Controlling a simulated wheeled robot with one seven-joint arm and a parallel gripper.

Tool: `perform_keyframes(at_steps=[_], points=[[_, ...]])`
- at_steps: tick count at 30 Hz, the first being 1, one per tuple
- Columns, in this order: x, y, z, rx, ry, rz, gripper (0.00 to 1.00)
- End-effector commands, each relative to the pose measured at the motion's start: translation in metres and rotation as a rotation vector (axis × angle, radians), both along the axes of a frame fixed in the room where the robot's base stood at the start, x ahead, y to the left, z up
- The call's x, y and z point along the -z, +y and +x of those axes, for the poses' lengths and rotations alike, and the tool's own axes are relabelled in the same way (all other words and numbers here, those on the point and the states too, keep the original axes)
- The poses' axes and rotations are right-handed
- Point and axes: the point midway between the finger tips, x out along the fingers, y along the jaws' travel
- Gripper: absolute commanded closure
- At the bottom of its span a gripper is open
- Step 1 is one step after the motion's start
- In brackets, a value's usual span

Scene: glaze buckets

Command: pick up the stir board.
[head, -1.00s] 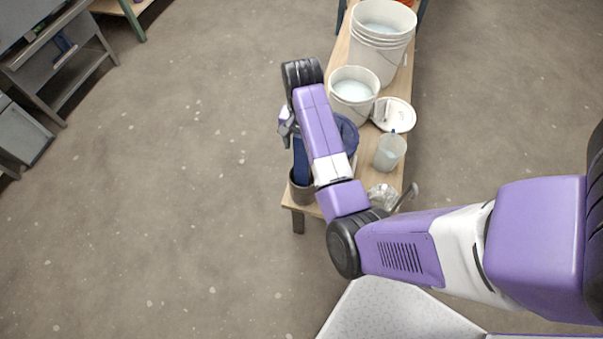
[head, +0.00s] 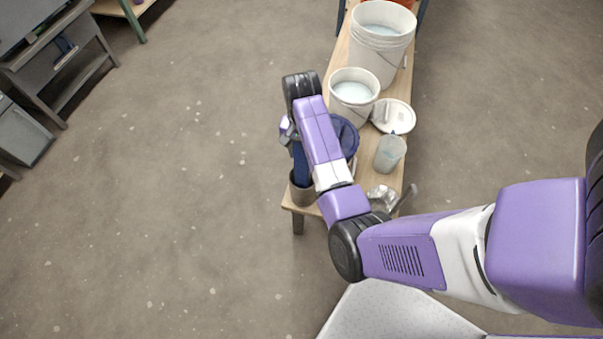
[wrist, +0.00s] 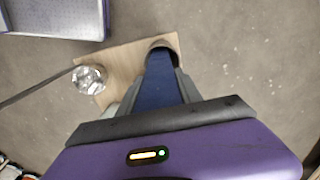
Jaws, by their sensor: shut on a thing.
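The stir board (head: 300,165) is a long dark blue board. It stands in a dark grey pot (head: 302,193) at the near left corner of the bench. In the wrist view the board (wrist: 160,82) runs from between my fingers down to the pot (wrist: 163,43). My gripper (head: 289,131) is shut on the board's upper part; its two fingers flank the board in the wrist view (wrist: 161,90). The board's lower end is hidden inside the pot, and my arm covers part of the scene beside it.
The narrow wooden bench (head: 336,58) also holds a blue bucket (head: 347,137), a white bucket (head: 353,93), a larger white bucket stack (head: 382,42), a lid (head: 394,116), a translucent jug (head: 389,154) and a shiny metal item (head: 382,195). Floor left of the bench is clear.

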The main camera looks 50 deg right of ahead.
Motion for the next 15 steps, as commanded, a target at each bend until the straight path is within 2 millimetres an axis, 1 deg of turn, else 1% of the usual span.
perform_keyframes(at_steps=[8,11,15], points=[[-0.005,0.000,0.001,0.000,-0.003,-0.001,1.00],[-0.013,-0.001,0.001,0.000,-0.003,-0.001,1.00],[-0.031,-0.001,0.001,-0.001,-0.004,-0.003,1.00]])
